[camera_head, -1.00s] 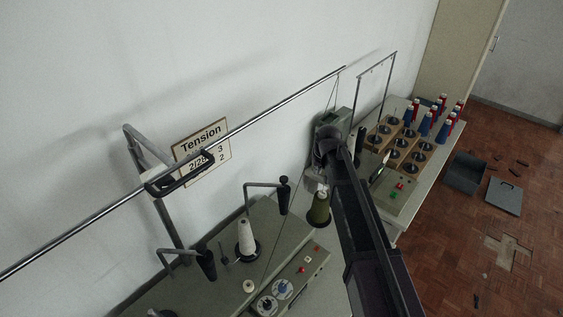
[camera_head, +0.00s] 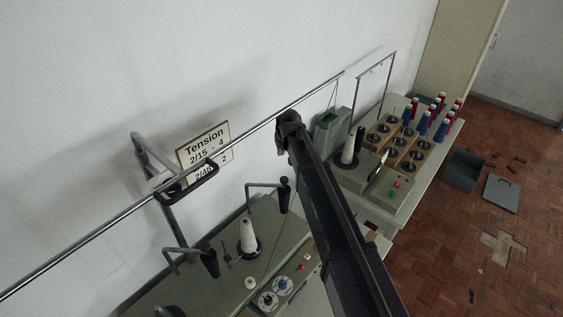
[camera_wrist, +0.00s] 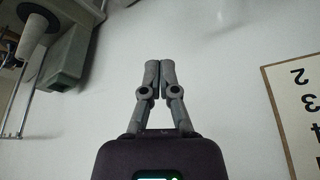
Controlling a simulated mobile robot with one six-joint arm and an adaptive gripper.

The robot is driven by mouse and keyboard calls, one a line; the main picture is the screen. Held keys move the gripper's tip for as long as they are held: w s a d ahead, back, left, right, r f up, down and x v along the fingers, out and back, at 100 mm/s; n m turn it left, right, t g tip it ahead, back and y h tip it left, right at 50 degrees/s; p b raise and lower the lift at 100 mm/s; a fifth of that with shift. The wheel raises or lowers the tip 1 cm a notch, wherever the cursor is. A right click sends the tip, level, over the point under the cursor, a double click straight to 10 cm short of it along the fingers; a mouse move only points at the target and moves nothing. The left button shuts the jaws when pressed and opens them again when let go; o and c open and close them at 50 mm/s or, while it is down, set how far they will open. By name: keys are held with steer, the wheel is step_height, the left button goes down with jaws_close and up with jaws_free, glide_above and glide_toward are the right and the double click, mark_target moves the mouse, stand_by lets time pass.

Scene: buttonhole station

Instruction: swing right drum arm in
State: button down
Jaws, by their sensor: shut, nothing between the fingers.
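Two grey bent bars with black ends stand over the near machine in the head view; I take the right one (camera_head: 265,185), ending in a black knob and grip (camera_head: 284,192), as the right drum arm. The other bar (camera_head: 180,250) is lower left. My arm crosses the head view and ends near the rail, above and right of the right bar, apart from it in the picture. My gripper shows in the wrist view (camera_wrist: 159,68) with its fingers together and empty, in front of the white wall.
A white cone (camera_head: 247,236) stands on the near machine.

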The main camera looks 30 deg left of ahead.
step_height(320, 180, down, 10)
steer(key=b, duration=0.9)
steer(key=shift+s+d+b, duration=0.15)
steer(key=shift+d+b, duration=0.1)
steer(key=shift+b, duration=0.05)
steer(key=shift+d+r, duration=0.1)
steer(key=shift+d, duration=0.05)
stand_by(0.6)
